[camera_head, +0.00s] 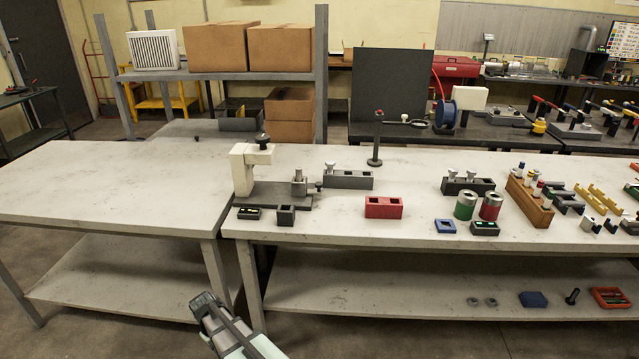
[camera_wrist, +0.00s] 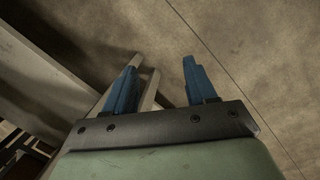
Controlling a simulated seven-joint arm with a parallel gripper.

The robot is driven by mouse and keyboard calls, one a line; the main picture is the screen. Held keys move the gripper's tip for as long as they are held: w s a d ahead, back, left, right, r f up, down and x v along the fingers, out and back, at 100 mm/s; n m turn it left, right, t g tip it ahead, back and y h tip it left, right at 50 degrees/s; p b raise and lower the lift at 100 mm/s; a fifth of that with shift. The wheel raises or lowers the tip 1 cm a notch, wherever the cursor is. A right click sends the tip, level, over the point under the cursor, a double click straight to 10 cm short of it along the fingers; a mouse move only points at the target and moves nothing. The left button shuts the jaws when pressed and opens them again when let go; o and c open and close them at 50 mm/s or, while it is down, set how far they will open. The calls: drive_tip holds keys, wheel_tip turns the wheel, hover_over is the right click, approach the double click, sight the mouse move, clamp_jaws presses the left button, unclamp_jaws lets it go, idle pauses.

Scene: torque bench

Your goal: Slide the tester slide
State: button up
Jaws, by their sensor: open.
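The tester (camera_head: 242,170) stands at the left end of the right-hand bench, a pale upright body with a dark knob on top. Its dark grey base (camera_head: 262,195) carries a small grey block with a post (camera_head: 299,184) at the right end, which may be the slide. My gripper (camera_head: 205,300) is low in front of the bench's front edge, well apart from the tester. In the wrist view my gripper (camera_wrist: 160,82) shows two blue fingers spread apart with nothing between them. The wrist view shows floor and table legs, not the tester.
The bench's front edge lies between my gripper and the tester.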

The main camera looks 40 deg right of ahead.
drive_tip(key=w+r+t, duration=0.2)
drive_tip(key=w+r, duration=0.9)
drive_tip(key=w+d+r+t+h, duration=0.15)
drive_tip(key=w+r, duration=0.45)
drive_tip(key=r, duration=0.7)
drive_tip(key=w+d+r+t, duration=0.2)
drive_tip(key=w+r, duration=0.3)
drive_tip(key=r, duration=0.8)
drive_tip(key=w+d+r+t, duration=0.15)
drive_tip(key=w+r, duration=0.45)
drive_tip(key=r, duration=0.7)
drive_tip(key=d+r, duration=0.4)
drive_tip(key=d, duration=0.2)
drive_tip(key=m+g+y, duration=0.2)
drive_tip(key=m, duration=0.4)
hover_over(319, 184)
drive_tip(key=s+a, duration=0.2)
drive_tip(key=s, duration=0.3)
wheel_tip(319, 184, down, 5)
drive_tip(key=shift+h, duration=0.35)
drive_tip(key=x, duration=1.3)
drive_tip(key=shift+w+f, duration=0.1)
